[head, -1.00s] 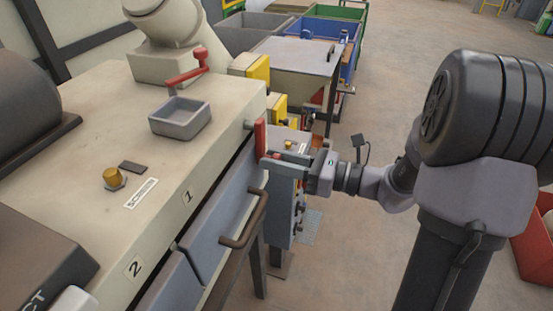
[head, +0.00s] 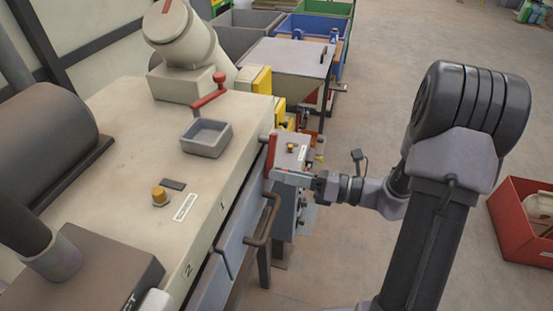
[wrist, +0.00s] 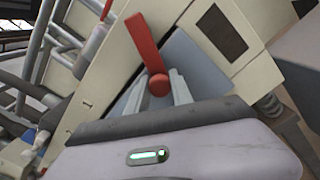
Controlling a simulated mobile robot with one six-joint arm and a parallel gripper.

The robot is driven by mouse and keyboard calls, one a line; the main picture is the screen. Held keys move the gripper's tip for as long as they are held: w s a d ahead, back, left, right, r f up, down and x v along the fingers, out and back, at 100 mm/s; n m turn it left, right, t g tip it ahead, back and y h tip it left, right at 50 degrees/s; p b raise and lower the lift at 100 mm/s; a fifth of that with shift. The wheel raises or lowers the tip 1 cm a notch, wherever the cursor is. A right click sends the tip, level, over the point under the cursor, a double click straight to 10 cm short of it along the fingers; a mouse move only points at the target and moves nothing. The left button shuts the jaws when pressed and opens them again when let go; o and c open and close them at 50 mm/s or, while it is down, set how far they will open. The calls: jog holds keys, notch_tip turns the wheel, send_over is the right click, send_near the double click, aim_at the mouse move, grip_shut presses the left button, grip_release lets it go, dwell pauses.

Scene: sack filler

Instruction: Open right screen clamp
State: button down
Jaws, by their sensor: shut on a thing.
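The right screen clamp (head: 271,151) is a red lever at the right end of the cream machine's front edge, near the panel marked 1. In the wrist view the red lever (wrist: 143,42) points up and slightly left, with a round red knob at its lower end. My gripper (head: 273,173) is at the lever's lower end. In the wrist view my gripper (wrist: 160,86) has its two pale fingers on either side of the red knob, shut on it. The clamp's pivot is not clear in the head view.
A brown bar handle (head: 264,222) sticks out from the grey front panel close to my gripper. A grey control box (head: 292,150) stands just beyond it. A grey tray (head: 206,138) and a red crank (head: 210,92) are on the machine top.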

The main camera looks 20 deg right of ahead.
jog(key=r+m+p, duration=0.1)
jog(key=p, duration=0.1)
jog(key=s+m+p, duration=0.1)
jog(key=p, duration=0.1)
jog(key=shift+s+a+r+m, duration=0.1)
jog(key=shift+a+r+m, duration=0.3)
jog(key=m+p, duration=0.1)
jog(key=p, duration=0.2)
jog(key=s+a+r+m+p, duration=0.1)
jog(key=m+p, duration=0.1)
jog(key=p, duration=0.1)
jog(key=shift+s+r+m, duration=0.1)
jog(key=shift+r+m, duration=0.2)
jog(key=r+m+p, duration=0.1)
jog(key=m+p, duration=0.1)
jog(key=p, duration=0.1)
jog(key=r+m+p, duration=0.1)
jog(key=m+p, duration=0.1)
jog(key=p, duration=0.1)
jog(key=s+r+m+p, duration=0.1)
jog(key=m+p, duration=0.1)
jog(key=shift+a+r+m+p, duration=0.2)
jog(key=shift+a+m+p, duration=0.1)
jog(key=shift+m+p, duration=0.1)
jog(key=c, duration=1.1)
grip_release()
jog(key=shift+c, duration=0.2)
jog(key=v, duration=1.7)
jog(key=shift+s+d, duration=0.15)
jog(key=shift+d, duration=0.05)
